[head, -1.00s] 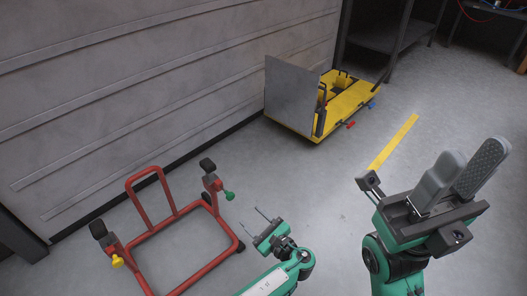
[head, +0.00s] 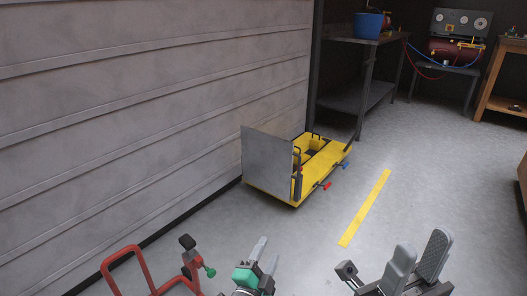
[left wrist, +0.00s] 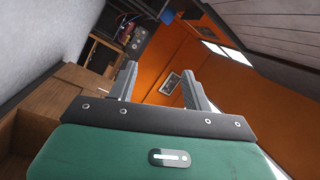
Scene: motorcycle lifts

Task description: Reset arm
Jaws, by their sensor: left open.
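My left gripper (head: 265,256) is at the bottom centre of the head view, its grey fingers apart and empty. In the left wrist view (left wrist: 159,78) its two fingers also stand apart with nothing between them. My right gripper (head: 421,255) is at the bottom right of the head view. Its two grey pads are apart, with nothing seen between them. The lower parts of both arms are cut off by the frame edge.
A red stand (head: 127,257) is at the lower left, left of my left gripper. A yellow lift (head: 313,173) with a grey panel stands by the wall. A dark shelf (head: 352,97) and a compressor (head: 455,49) are farther back. Open floor lies right of the lift.

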